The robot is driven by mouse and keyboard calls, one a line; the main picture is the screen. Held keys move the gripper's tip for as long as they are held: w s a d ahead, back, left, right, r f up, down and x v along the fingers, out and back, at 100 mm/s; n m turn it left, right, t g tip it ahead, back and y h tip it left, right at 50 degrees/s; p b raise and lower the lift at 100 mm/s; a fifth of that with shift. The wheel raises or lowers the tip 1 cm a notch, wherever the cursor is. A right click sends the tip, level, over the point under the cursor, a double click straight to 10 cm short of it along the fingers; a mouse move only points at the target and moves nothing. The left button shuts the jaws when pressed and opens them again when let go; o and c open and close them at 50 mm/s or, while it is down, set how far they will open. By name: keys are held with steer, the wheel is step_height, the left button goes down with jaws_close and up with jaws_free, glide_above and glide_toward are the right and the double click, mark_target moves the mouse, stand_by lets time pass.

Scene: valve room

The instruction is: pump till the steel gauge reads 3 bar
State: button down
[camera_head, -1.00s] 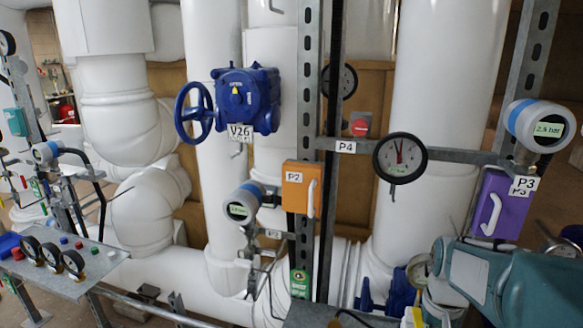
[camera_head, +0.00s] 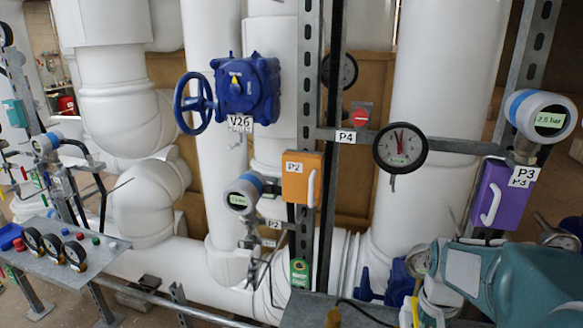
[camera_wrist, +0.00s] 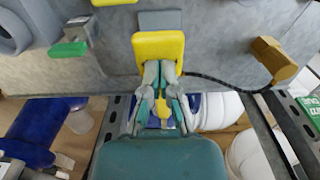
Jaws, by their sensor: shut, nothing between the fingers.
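A steel-rimmed round gauge (camera_head: 418,262) shows at the lower right in the head view, partly behind my arm; its reading is too small to tell. Another steel-cased gauge (camera_head: 560,238) stands at the right edge, and I cannot tell which is the task's gauge. In the wrist view a yellow block (camera_wrist: 160,45) sits on a grey metal plate; I cannot tell whether it belongs to a pump. My gripper (camera_wrist: 161,72) is shut and empty, its fingertips overlapping the block's lower edge in the picture. Contact is unclear.
A black-rimmed dial gauge (camera_head: 400,148) hangs by the P4 tag. The P3 display (camera_head: 549,120) seems to read 2.5 bar, above a purple box (camera_head: 491,195). In the wrist view a brown knob (camera_wrist: 274,58) and a green-tipped lever (camera_wrist: 68,48) flank the block.

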steer(key=shift+r, duration=2.5)
steer(key=shift+r, duration=0.1)
step_height(320, 180, up, 4)
steer(key=shift+f, duration=0.1)
